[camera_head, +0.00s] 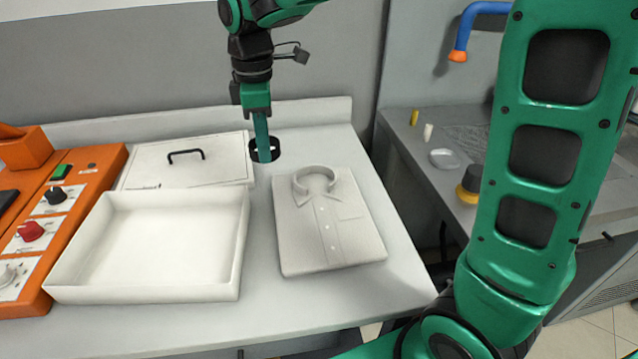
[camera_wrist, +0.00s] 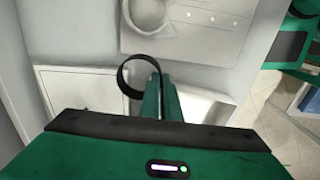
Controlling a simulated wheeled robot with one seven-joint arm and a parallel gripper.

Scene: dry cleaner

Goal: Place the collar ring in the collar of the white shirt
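The white shirt (camera_head: 335,232) lies folded and flat on the white table, its collar (camera_head: 333,180) standing up as an open ring at the back end. It also shows at the top of the wrist view (camera_wrist: 205,40). The collar ring (camera_head: 252,151) is a thin black open band. My gripper (camera_head: 264,157) points down and is shut on the collar ring's wall, with the ring apart from the shirt, just behind and left of the collar in the head view. In the wrist view the ring (camera_wrist: 122,78) sticks out to the left of my fingertips (camera_wrist: 160,82).
An open white box (camera_head: 145,295) stands left of the shirt. Behind it lies a white lid (camera_head: 215,172) with a black handle. An orange control panel (camera_head: 85,195) is at far left. A grey counter (camera_head: 405,135) with small items stands right. The table in front of the shirt is clear.

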